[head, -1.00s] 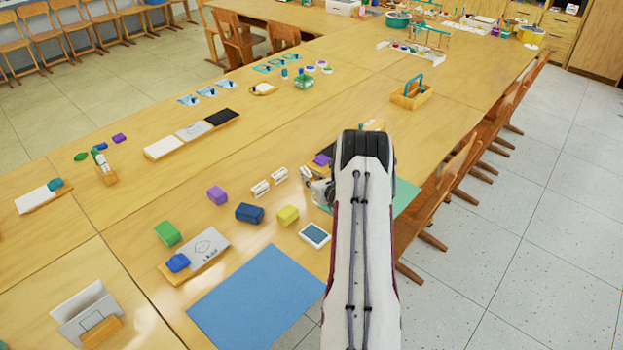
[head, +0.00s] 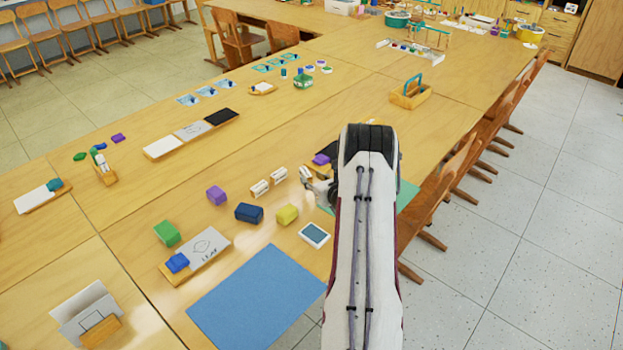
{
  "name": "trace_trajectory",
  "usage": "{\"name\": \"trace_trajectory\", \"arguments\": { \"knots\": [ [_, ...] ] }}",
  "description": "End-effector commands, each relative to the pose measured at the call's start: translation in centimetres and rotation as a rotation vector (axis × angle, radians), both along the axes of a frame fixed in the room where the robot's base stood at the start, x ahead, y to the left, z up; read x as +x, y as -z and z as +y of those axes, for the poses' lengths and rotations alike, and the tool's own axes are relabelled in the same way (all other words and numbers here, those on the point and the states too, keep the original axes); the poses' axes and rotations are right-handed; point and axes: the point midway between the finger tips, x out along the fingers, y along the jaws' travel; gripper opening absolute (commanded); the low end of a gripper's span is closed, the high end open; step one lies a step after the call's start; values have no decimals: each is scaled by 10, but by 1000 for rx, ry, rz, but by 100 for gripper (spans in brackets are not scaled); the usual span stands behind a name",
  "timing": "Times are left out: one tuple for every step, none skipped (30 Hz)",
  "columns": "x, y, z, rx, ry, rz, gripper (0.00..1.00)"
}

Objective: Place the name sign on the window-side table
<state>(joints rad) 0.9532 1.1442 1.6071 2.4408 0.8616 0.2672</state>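I cannot tell for sure which object is the name sign. A folded grey-white card (head: 83,310) stands with a small wooden block (head: 101,329) against it at the lower left. Two small white pieces with dark marks (head: 260,188) (head: 279,175) lie near the middle of the near table. My gripper (head: 311,183) shows only in part, low over the near table, left of my arm. My arm hides the rest, so its fingers and anything in them are not clear. The long wooden tables (head: 350,95) run away from me; no window shows to mark the window-side one.
A blue mat (head: 257,305), green block (head: 167,233), purple block (head: 216,195), navy block (head: 249,212), yellow block (head: 287,214) and small white-framed device (head: 314,235) lie nearby. A wooden caddy (head: 410,96) stands farther back. Chairs (head: 437,195) line the right edge.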

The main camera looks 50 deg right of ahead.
Motion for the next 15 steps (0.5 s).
{"name": "trace_trajectory", "arguments": {
  "knots": [
    [-4,-2,2,1,1,1,33],
    [-7,-3,3,2,2,0,33],
    [-10,-5,4,2,2,0,33],
    [-13,-6,5,2,2,0,33],
    [-16,-7,6,1,1,0,33],
    [-19,-9,7,1,1,0,33],
    [-22,-10,9,1,1,1,33],
    [-25,-11,10,1,1,1,33],
    [-28,-12,11,2,2,0,33],
    [-30,-14,12,1,2,-1,33],
    [-32,-15,13,0,1,-1,33],
    [-35,-16,14,1,1,0,33],
    [-37,-17,15,1,0,0,33],
    [-39,-17,16,1,0,0,33],
    [-41,-18,17,0,0,0,33]
  ]
}}
